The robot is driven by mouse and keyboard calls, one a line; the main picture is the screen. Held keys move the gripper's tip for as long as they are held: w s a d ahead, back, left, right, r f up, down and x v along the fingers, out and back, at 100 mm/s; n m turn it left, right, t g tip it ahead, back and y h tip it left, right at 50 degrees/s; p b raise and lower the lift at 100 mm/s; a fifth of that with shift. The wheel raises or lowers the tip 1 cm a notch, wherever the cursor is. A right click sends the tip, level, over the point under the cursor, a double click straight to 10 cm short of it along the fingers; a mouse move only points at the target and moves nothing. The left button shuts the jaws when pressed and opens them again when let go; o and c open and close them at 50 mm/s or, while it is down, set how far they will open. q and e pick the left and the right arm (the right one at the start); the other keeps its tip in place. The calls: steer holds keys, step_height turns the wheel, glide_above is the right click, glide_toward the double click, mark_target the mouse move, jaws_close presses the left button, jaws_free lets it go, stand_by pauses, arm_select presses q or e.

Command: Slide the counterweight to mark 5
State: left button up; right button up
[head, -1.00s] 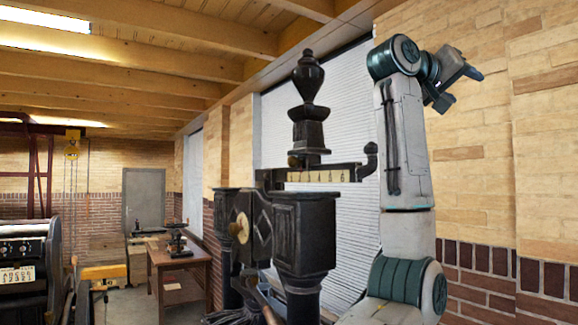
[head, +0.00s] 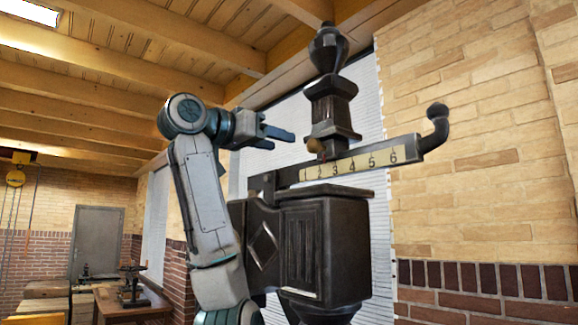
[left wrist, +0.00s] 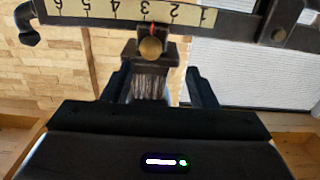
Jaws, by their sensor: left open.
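The counterweight (head: 330,106) is a dark urn-shaped block with a brass knob (head: 316,145). It sits upright on the press's beam (head: 408,149), above a cream scale strip (head: 355,162) marked 1 to 6. In the left wrist view the scale is upside down, and a red pointer by the brass knob (left wrist: 151,48) stands near 3. My left gripper (head: 284,140) is open and empty, just left of the counterweight in the head view. In the left wrist view its fingers (left wrist: 158,84) flank the counterweight's dark ribbed body (left wrist: 150,80); contact cannot be told. My right gripper is not in view.
The black press body (head: 322,240) stands below the beam. The beam ends at the right in an upturned hook with a ball (head: 437,112). A brick wall (head: 480,160) is behind. A wooden table (head: 135,303) stands at lower left.

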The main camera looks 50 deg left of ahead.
mark_target(309, 146)
arm_select(q)
steer(key=w+p, duration=0.1)
steer(key=w, duration=0.2)
steer(key=w+d+p, duration=0.1)
steer(key=w, duration=0.2)
steer(key=w+p, duration=0.1)
steer(key=w, duration=0.2)
steer(key=shift+w+d+r+p, duration=0.2)
steer(key=shift+w+d+p, duration=0.05)
steer(key=shift+p, duration=0.05)
steer(key=shift+w+d+r, duration=0.1)
steer(key=shift+w+d, duration=0.25)
steer(key=shift+d, duration=0.2)
